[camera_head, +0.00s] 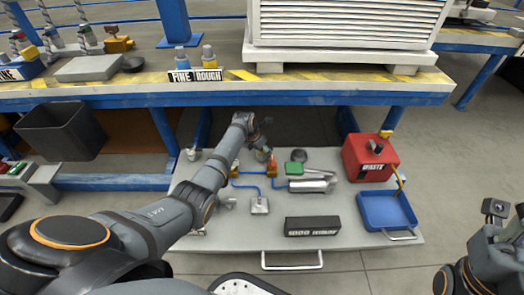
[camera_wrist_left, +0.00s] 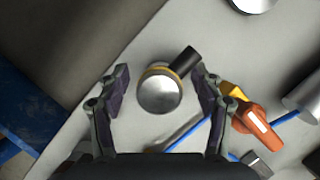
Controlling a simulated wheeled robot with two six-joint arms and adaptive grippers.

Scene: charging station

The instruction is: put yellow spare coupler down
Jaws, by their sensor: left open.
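A metal coupler with a yellow band and a black stub (camera_wrist_left: 158,95) stands on the grey tray in the left wrist view; I take it for the yellow spare coupler. My left gripper (camera_wrist_left: 162,90) is open, with one finger on each side of the coupler and a visible gap to the silver body; the right finger is close to the black stub. In the head view my left gripper (camera_head: 264,142) is over the back of the tray and partly hides the coupler. My right arm shows at the right edge; its fingers cannot be made out.
An orange coupler (camera_wrist_left: 257,125) and blue hose lie just right of the gripper. The grey tray (camera_head: 340,255) also holds a silver cylinder (camera_head: 308,186), a black labelled box (camera_head: 312,226), a red waste box (camera_head: 368,160) and a blue bin (camera_head: 386,210). The workbench edge (camera_head: 220,96) overhangs behind.

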